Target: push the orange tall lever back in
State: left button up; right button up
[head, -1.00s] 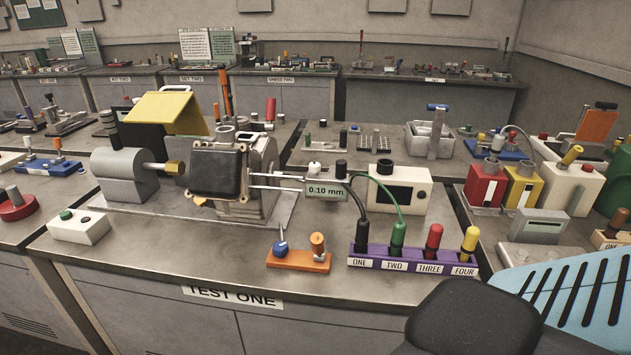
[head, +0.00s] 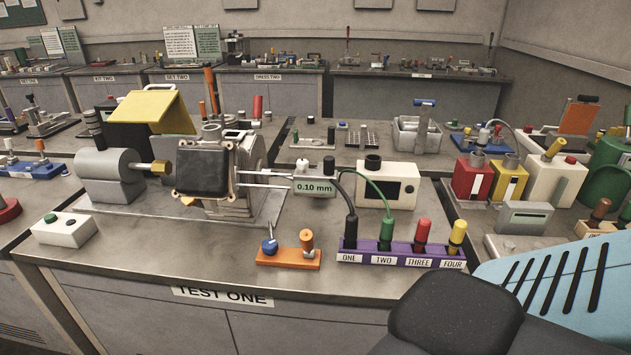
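A short orange knob (head: 306,240) also stands on a small orange base (head: 288,258) at the bench's front, beside a blue-knobbed lever (head: 270,246). Neither of my grippers is in view; only a dark rounded shape and a light blue slotted panel show at lower right.
The near bench (head: 140,255) carries a grey motor-like unit (head: 108,175), a white button box (head: 64,229), a purple socket strip (head: 400,259) with cables and a white gauge box (head: 387,184). Bare bench top shows at the front left. A red cylinder (head: 257,107) stands right of the orange lever.

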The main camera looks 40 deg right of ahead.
aim_at(306, 235)
jog(key=l+z, duration=0.1)
jog(key=z, duration=0.3)
jog(key=l+z, duration=0.1)
jog(key=z, duration=0.25)
jog(key=l+z, duration=0.1)
jog(key=z, duration=0.3)
jog(key=k+l+z, duration=0.1)
jog(key=z, duration=0.35)
jog(key=i+l, duration=0.05)
jog(key=l, duration=0.05)
